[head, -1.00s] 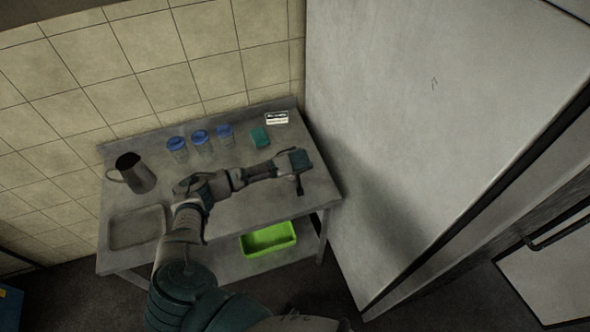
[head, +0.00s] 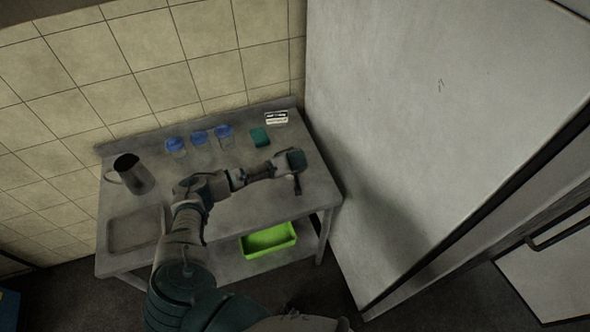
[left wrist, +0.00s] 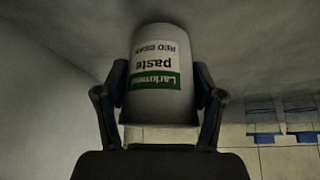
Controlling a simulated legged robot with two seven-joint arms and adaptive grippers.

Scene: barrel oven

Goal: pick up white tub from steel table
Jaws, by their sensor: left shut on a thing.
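The white tub (left wrist: 158,100) fills the middle of the left wrist view, with a white and green label that reads upside down. My left gripper (left wrist: 160,80) has a finger on each side of the tub and is shut on it. In the head view my left gripper (head: 297,185) is over the right part of the steel table (head: 240,205), and the tub cannot be made out there. Whether the tub touches the table cannot be told. My right gripper is not in view.
Several items stand at the table's back: blue-lidded jars (head: 199,140), a green block (head: 260,137) and a small black-and-white box (head: 276,118). A metal jug (head: 133,175) and a grey tray (head: 135,248) are at left. A green bin (head: 268,239) sits on the lower shelf. A large pale panel (head: 430,120) rises at right.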

